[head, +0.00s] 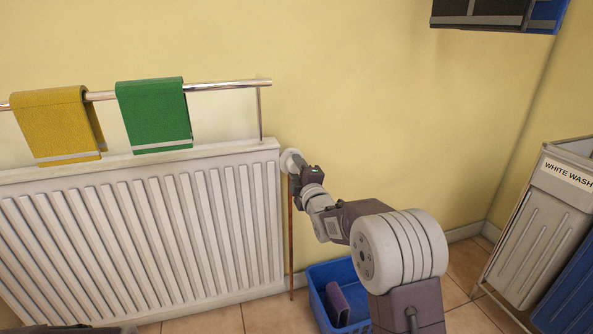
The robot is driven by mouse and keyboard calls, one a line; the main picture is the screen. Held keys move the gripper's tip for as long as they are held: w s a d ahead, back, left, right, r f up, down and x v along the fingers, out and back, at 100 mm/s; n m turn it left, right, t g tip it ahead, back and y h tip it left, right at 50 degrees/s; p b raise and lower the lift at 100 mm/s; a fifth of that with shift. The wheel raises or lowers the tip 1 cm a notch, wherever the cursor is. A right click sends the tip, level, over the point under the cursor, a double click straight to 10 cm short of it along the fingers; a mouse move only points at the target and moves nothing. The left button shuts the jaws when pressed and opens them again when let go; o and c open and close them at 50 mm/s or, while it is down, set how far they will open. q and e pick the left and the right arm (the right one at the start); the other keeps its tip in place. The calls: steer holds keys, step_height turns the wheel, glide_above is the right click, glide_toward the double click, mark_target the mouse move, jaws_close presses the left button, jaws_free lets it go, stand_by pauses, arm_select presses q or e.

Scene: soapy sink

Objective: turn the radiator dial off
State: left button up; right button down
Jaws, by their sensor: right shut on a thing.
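The white radiator (140,225) stands against the yellow wall at the left. Its round white dial (290,160) is at the radiator's upper right corner, above a thin copper-coloured pipe (291,240). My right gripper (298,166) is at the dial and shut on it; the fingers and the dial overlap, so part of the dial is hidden. No marking on the dial can be read. My left gripper is not in view.
A metal rail (225,86) above the radiator holds a yellow towel (55,122) and a green towel (155,113). A blue crate (318,283) stands on the tiled floor below my right arm. A "WHITE WASH" bin (545,225) is at the right.

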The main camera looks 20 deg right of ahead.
stand_by(0.4)
steer(key=c, duration=0.9)
jaws_free()
steer(key=shift+s, duration=0.15)
steer(key=s+p, duration=0.2)
steer(key=s, duration=0.2)
steer(key=shift+r, duration=0.1)
steer(key=b, duration=0.1)
glide_toward(296, 167)
steer(key=shift+w+f, duration=0.25)
steer(key=shift+w, duration=0.2)
